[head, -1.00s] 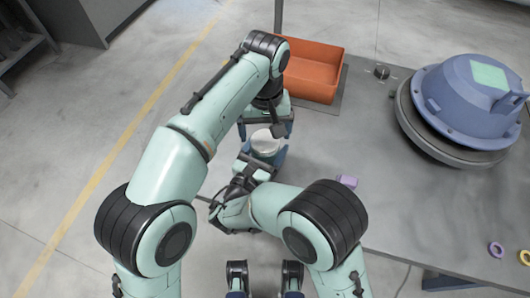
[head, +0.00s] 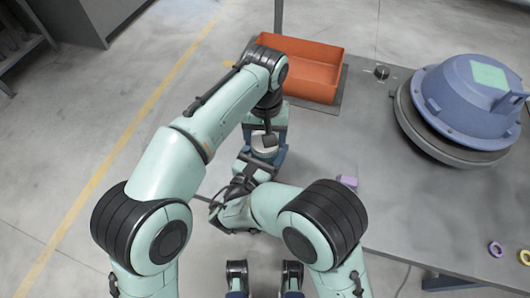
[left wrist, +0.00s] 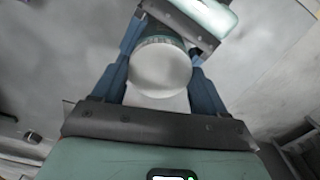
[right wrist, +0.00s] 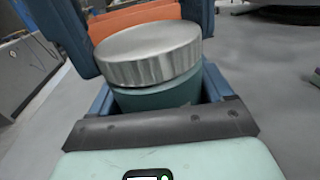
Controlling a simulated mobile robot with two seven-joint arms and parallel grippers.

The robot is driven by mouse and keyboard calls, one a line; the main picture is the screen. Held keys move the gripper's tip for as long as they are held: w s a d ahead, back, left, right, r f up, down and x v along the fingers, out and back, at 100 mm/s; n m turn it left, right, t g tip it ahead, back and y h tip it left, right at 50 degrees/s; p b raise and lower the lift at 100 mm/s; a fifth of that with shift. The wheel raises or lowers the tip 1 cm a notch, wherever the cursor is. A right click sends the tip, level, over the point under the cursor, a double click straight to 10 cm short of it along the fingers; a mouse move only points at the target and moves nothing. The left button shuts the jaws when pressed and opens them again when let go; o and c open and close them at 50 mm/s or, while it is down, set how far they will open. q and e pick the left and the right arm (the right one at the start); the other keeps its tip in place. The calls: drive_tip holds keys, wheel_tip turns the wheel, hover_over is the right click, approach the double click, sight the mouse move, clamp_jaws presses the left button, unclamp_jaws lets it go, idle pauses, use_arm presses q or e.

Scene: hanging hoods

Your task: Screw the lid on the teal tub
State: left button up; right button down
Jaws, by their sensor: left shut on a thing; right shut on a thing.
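The teal tub (right wrist: 160,97) is upright between the fingers of my right gripper (right wrist: 160,93), which is shut on it. The silver lid (right wrist: 147,52), with a ribbed rim, sits on top of the tub. My left gripper (left wrist: 162,75) is shut on the lid, with its blue fingers on either side of the rim. The left wrist view shows the flat lid top (left wrist: 160,68) and a strip of teal behind it. In the head view the lid (head: 264,139) is partly hidden by my left gripper. I cannot tell how tightly the lid sits.
Both grippers are off the left edge of the grey table (head: 340,215). An orange bin (head: 300,70) stands at its back left. A large blue housing (head: 465,105) sits on the right. A small purple block (head: 348,182) and two rings (head: 496,249) lie nearer.

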use_arm(q)
drive_tip(key=m, duration=0.2)
drive_tip(key=shift+m, duration=0.4)
drive_tip(key=o, duration=1.2)
drive_tip(key=shift+r, duration=0.1)
wheel_tip(320, 180, up, 12)
use_arm(e)
unclamp_jaws()
